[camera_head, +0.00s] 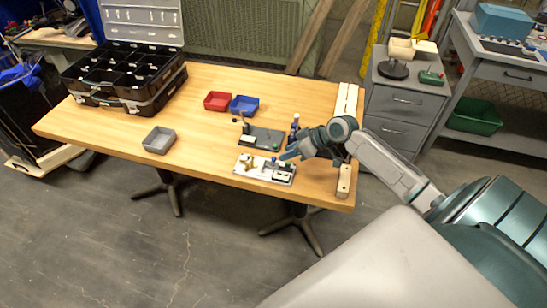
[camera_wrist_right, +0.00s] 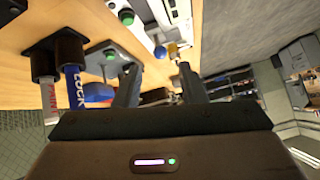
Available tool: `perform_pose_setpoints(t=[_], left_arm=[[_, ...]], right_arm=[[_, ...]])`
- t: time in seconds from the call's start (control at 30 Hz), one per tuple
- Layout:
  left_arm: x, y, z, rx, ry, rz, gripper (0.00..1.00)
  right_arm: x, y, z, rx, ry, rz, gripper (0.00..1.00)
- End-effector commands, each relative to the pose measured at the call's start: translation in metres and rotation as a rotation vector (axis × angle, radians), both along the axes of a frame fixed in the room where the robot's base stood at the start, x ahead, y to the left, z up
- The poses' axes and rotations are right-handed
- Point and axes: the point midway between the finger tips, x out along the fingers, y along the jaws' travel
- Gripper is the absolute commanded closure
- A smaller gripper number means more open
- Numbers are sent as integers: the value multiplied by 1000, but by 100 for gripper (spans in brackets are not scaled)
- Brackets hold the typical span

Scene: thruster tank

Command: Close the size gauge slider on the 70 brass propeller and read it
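A white gauge board (camera_head: 262,177) lies near the table's front edge, right of centre. A small brass-coloured piece (camera_head: 248,160) sits on its left part; its shape is too small to read. A blue knob (camera_head: 274,160) stands on the board, and it also shows as a blue ball in the right wrist view (camera_wrist_right: 160,52), next to a gold-coloured piece (camera_wrist_right: 173,50). My right gripper (camera_head: 285,156) is just above the board's right back side. Its two fingers (camera_wrist_right: 160,82) are apart, with nothing between them. The gauge reading is not legible. My left gripper is out of view.
A dark plate (camera_head: 266,137) with an upright post lies behind the board. Red (camera_head: 217,101), blue (camera_head: 244,105) and grey trays (camera_head: 159,140) and a black case (camera_head: 125,75) are farther left.

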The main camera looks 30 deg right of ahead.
Motion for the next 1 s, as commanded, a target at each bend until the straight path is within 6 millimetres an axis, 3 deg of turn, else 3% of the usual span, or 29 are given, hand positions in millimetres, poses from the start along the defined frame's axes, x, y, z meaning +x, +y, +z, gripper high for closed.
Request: perform_pose_setpoints(t=[0.5, 0.9, 1.0], left_arm=[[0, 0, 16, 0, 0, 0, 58], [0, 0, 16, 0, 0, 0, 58], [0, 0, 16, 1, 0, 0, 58]], right_arm=[[37, 32, -46, 2, 3, -2, 63], [40, 35, -52, -1, 2, 0, 63], [40, 35, -52, -1, 2, 0, 81]])
